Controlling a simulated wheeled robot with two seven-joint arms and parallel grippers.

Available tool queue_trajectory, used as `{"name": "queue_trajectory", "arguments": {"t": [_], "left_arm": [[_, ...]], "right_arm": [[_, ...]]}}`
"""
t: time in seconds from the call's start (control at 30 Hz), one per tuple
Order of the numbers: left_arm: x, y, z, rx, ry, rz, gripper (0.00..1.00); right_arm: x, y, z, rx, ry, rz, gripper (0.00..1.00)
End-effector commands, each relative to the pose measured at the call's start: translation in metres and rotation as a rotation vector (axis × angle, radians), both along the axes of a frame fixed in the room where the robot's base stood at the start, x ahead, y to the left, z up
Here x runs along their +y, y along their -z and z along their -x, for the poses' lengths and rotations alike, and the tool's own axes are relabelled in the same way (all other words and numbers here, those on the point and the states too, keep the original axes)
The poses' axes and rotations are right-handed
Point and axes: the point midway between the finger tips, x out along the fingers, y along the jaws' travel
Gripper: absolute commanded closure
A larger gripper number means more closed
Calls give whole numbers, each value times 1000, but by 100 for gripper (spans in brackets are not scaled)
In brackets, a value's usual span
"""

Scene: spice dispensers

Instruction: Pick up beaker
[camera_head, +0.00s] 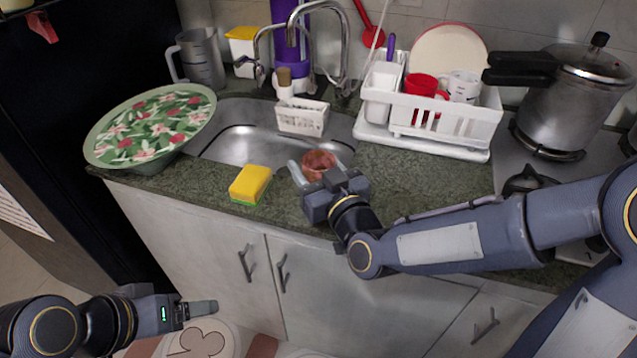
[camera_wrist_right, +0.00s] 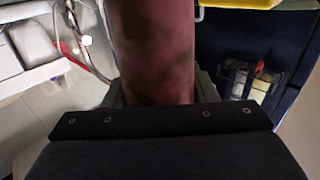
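A reddish-brown cup-like beaker (camera_head: 319,163) is at the counter's edge by the sink, partly hidden by my right gripper (camera_head: 318,172). My right fingers are on both sides of it. In the right wrist view the reddish-brown body (camera_wrist_right: 157,55) fills the space between the fingers, close to both; its lower end is hidden. I cannot tell whether they press on it. My left gripper (camera_head: 200,308) is low at the left, in front of the cabinets and away from the counter. Its fingers overlap, so its opening does not show.
A yellow sponge (camera_head: 250,184) lies left of the right gripper. A floral plate (camera_head: 150,125), a grey jug (camera_head: 203,60), the sink (camera_head: 240,145) with a white basket (camera_head: 302,118), a dish rack (camera_head: 440,125) and a pressure cooker (camera_head: 570,95) surround it. Counter right of the beaker is clear.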

Motion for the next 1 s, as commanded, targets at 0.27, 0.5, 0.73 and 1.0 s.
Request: {"name": "queue_trajectory", "arguments": {"t": [0.27, 0.5, 0.73, 1.0], "left_arm": [[0, 0, 0, 0, 0, 0, 25], [0, -2, 0, 0, 0, 0, 25], [0, -10, 0, 0, 0, 0, 25], [0, -27, 0, 0, 0, 0, 25]], "right_arm": [[0, 0, 0, 0, 0, 0, 71], [0, -10, 0, -3, 0, 0, 71], [0, -50, 13, -9, -3, -2, 71], [-2, -105, 73, -7, -5, -1, 71]]}}
